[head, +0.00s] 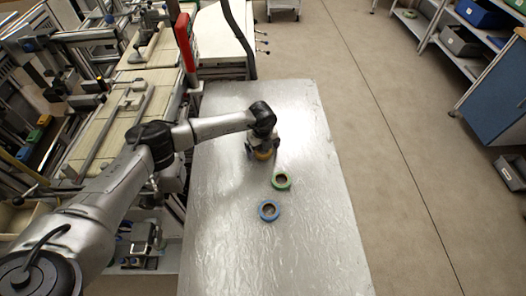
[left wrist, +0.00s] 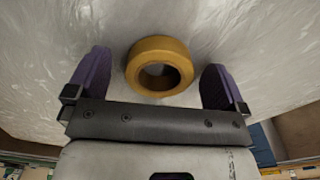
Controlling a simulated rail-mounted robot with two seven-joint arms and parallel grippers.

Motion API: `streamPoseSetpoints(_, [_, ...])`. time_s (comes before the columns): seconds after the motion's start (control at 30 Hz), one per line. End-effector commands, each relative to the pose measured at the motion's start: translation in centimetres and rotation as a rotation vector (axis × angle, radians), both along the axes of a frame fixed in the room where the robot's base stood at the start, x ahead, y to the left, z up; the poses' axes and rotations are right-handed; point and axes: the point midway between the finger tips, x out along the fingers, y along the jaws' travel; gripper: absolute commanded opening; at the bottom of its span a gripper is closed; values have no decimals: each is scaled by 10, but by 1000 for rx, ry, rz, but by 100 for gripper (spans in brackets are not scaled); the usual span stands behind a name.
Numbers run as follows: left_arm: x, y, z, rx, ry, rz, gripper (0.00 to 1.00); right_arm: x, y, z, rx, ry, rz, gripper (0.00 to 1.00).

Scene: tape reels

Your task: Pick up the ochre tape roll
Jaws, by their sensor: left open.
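The ochre tape roll (head: 263,155) lies on the metal table, mostly hidden under my left gripper (head: 259,150) in the head view. In the left wrist view the ochre roll (left wrist: 160,50) shows whole, a thick ring with an open centre. My left gripper (left wrist: 159,82) is open, with one purple-padded finger on each side of the roll and a gap on both sides. I cannot tell how far down the fingers reach around it. My right gripper is not in view.
A green tape roll (head: 281,181) and a blue tape roll (head: 269,210) lie on the table (head: 310,250) nearer to me. The rest of the tabletop is clear. Workbench equipment with a red part (head: 185,42) stands to the left, and shelves (head: 455,50) stand at the far right.

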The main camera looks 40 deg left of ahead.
Motion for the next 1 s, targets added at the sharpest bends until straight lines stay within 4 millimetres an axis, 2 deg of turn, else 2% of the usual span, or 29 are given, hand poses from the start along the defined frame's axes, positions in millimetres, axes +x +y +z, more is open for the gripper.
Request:
streamPoseSetpoints(0.1, [0, 0, 0, 0, 0, 0, 99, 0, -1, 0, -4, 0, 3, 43])
streamPoseSetpoints(0.67, [0, 0, 1, 0, -1, 0, 46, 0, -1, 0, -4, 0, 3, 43])
streamPoseSetpoints(0.87, [0, 0, 1, 0, -1, 0, 45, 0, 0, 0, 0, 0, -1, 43])
streamPoseSetpoints(1.0, [1, 0, 10, -1, -3, 0, 45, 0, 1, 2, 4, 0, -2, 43])
